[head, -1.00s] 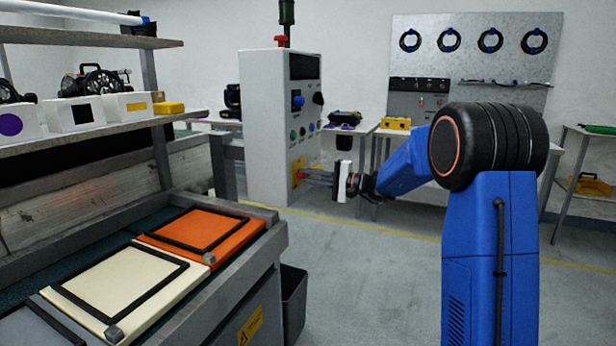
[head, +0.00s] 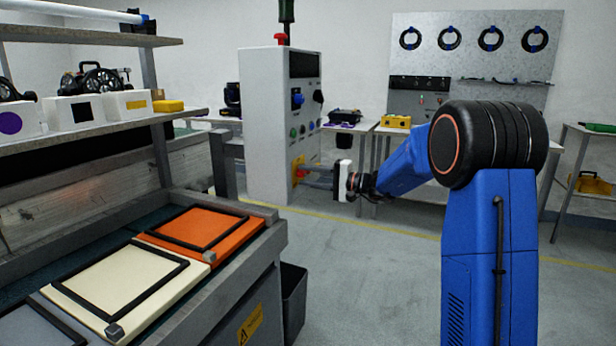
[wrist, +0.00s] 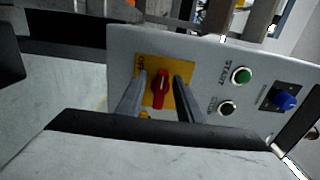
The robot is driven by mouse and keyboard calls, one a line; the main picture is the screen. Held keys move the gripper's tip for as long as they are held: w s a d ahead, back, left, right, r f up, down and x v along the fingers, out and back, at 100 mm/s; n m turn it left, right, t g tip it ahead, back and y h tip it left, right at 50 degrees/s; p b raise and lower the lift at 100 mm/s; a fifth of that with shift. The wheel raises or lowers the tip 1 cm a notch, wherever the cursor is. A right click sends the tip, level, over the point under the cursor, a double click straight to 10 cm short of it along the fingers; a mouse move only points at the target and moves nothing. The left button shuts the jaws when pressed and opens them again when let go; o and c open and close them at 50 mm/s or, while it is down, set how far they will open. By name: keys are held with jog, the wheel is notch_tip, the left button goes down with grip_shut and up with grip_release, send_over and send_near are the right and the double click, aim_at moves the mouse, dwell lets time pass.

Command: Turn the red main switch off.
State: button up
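The red main switch (wrist: 160,88) is a red rotary handle on a yellow plate (wrist: 147,66), low on the front of the grey control cabinet (head: 262,120). In the head view the switch (head: 300,172) shows small at the fingertips. My gripper (wrist: 159,97) is open, with one grey finger on each side of the red handle and yellow plate visible in both gaps. In the head view my gripper (head: 308,174) reaches left to the cabinet. The handle lies roughly parallel to the fingers in the wrist view. Whether the fingertips touch the plate is unclear.
A green button (wrist: 242,75), a dark button (wrist: 227,108) and a blue knob (wrist: 285,101) sit beside the switch. A workbench with orange (head: 212,228) and cream panels fills the left foreground. The floor (head: 370,270) around my arm is clear.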

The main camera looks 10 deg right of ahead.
jog(key=shift+r, duration=0.1)
jog(key=v, duration=1.7)
jog(key=shift+d, duration=0.2)
jog(key=shift+s, duration=0.1)
jog(key=shift+s+a, duration=0.1)
jog(key=s+a+f+n+g+h, duration=0.2)
jog(key=s+a+f+g, duration=0.15)
jog(key=s+a, duration=0.55)
jog(key=s+a+f+n+g+h, duration=0.25)
jog(key=s+a+g, duration=0.2)
jog(key=s, duration=0.95)
jog(key=s+d+f+h, duration=0.2)
jog(key=s+h, duration=0.1)
jog(key=s, duration=0.4)
jog(key=s+d+f+n+t+h, duration=0.1)
jog(key=s+d+f+h, duration=0.2)
jog(key=s, duration=0.4)
jog(key=s+d+f+n+t+h, duration=0.1)
jog(key=s+d+f+h, duration=0.1)
jog(key=s+h, duration=0.2)
jog(key=s, duration=0.3)
jog(key=shift+s+d+f, duration=0.2)
jog(key=shift+s, duration=0.2)
